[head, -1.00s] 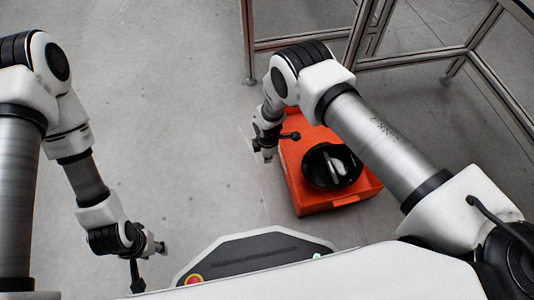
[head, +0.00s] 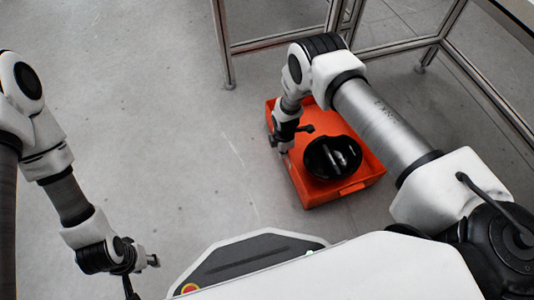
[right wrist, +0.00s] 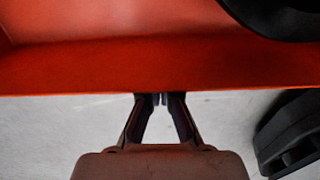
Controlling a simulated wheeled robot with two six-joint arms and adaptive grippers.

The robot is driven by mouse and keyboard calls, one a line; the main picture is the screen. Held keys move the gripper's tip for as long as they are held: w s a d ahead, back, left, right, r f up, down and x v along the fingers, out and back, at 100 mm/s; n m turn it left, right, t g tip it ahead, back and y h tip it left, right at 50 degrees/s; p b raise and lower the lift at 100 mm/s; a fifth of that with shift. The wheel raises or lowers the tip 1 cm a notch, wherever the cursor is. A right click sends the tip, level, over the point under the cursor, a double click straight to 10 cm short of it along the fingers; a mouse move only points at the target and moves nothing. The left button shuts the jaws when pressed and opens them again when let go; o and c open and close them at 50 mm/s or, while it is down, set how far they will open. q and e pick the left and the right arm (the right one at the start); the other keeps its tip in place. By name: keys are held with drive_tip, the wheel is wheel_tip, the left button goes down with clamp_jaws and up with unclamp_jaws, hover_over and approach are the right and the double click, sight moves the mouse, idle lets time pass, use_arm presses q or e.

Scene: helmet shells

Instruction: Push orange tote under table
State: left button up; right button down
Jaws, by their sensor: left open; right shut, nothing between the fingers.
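The orange tote (head: 375,176) stands on the floor at the right in the head view, partly hidden by my right arm. A black helmet shell (head: 322,160) lies in it. My right gripper (head: 284,150) is shut and empty at the tote's left wall. In the right wrist view the shut fingertips (right wrist: 160,99) are at the lower edge of the orange wall (right wrist: 80,68); whether they touch it I cannot tell. My left gripper (head: 153,261) is open and empty, low at the left, well away from the tote. The metal-framed table (head: 228,55) is behind the tote.
The table's upright leg stands on the floor beyond my right arm, and a low rail (head: 265,44) runs from it. Another table leg (head: 425,62) is at the upper right. The grey floor (head: 160,110) left of the tote is clear.

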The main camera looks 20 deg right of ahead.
sight(333, 136)
drive_tip(key=d, duration=0.4)
drive_tip(key=d+b, duration=0.1)
drive_tip(key=d, duration=0.3)
drive_tip(key=shift+w+d+f, duration=0.15)
drive_tip(key=shift+f, duration=0.05)
drive_tip(key=d+b, duration=0.2)
drive_tip(key=d, duration=0.3)
drive_tip(key=d+b, duration=0.3)
drive_tip(key=d, duration=0.2)
drive_tip(key=d+b, duration=0.2)
drive_tip(key=d, duration=0.3)
drive_tip(key=shift+w+b, duration=0.25)
drive_tip(key=shift+b, duration=0.05)
drive_tip(key=shift+d+r, duration=0.2)
drive_tip(key=a, duration=0.3)
drive_tip(key=shift+s+a+p, duration=0.1)
drive_tip(key=shift+a+p, duration=0.1)
drive_tip(key=shift+p, duration=0.1)
wheel_tip(333, 136, up, 10)
drive_tip(key=p, duration=0.5)
drive_tip(key=shift+a+p, duration=0.3)
drive_tip(key=shift+p, duration=0.05)
